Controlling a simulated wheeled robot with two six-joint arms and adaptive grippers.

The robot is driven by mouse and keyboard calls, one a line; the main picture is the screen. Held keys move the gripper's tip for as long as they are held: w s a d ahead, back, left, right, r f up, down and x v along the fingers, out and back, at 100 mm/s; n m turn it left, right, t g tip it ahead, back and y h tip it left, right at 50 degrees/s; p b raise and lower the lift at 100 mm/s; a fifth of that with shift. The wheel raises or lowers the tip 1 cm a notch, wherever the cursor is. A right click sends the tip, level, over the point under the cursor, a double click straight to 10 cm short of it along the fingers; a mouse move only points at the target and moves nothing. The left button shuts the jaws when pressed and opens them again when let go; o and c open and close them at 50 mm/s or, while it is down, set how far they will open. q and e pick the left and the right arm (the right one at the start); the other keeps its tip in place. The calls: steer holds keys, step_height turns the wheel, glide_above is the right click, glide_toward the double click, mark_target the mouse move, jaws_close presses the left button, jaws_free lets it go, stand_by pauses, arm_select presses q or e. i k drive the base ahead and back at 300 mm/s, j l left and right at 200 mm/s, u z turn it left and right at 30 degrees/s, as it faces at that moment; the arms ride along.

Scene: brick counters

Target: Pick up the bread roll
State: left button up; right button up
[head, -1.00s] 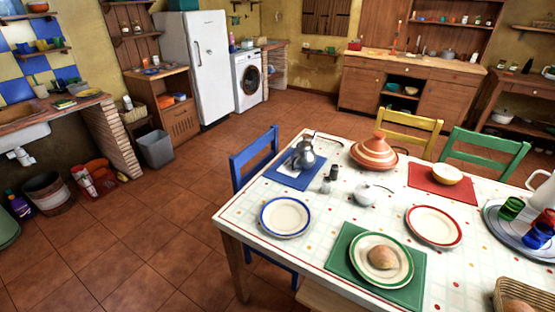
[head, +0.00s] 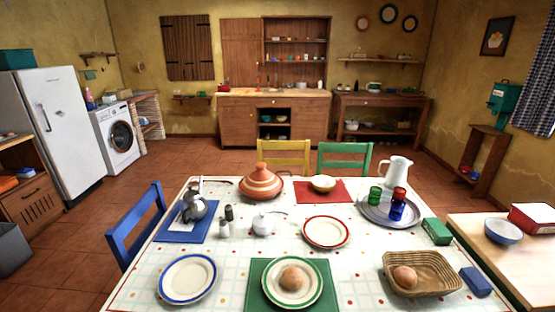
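A round brown bread roll (head: 293,278) sits on a green-rimmed plate (head: 315,293) at the near middle of the table, on a green placemat (head: 329,302). A second bread roll (head: 404,277) lies in a wicker basket (head: 440,274) to its right. Neither of my grippers is in the head view.
The dining table (head: 225,268) also holds a blue-rimmed plate (head: 187,278), a red-rimmed plate (head: 326,232), a tagine (head: 261,185), a metal pot (head: 196,206) and a tray (head: 378,216) with glasses and a white jug (head: 395,174). A wooden side table (head: 490,245) adjoins at right.

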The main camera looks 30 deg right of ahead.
mark_target(405, 276)
steer(key=z, duration=2.15)
steer(key=i+l, duration=0.1)
steer(key=l, duration=0.3)
steer(key=i+l, duration=0.1)
steer(key=l, duration=0.35)
steer(key=i+l, duration=0.1)
steer(key=l, duration=0.3)
steer(key=l+u, duration=0.2)
steer(key=u, duration=0.15)
steer(key=i+l+u, duration=0.1)
steer(key=l+u, duration=0.15)
steer(key=u, duration=0.15)
steer(key=l+u, duration=0.2)
steer(key=u, duration=0.15)
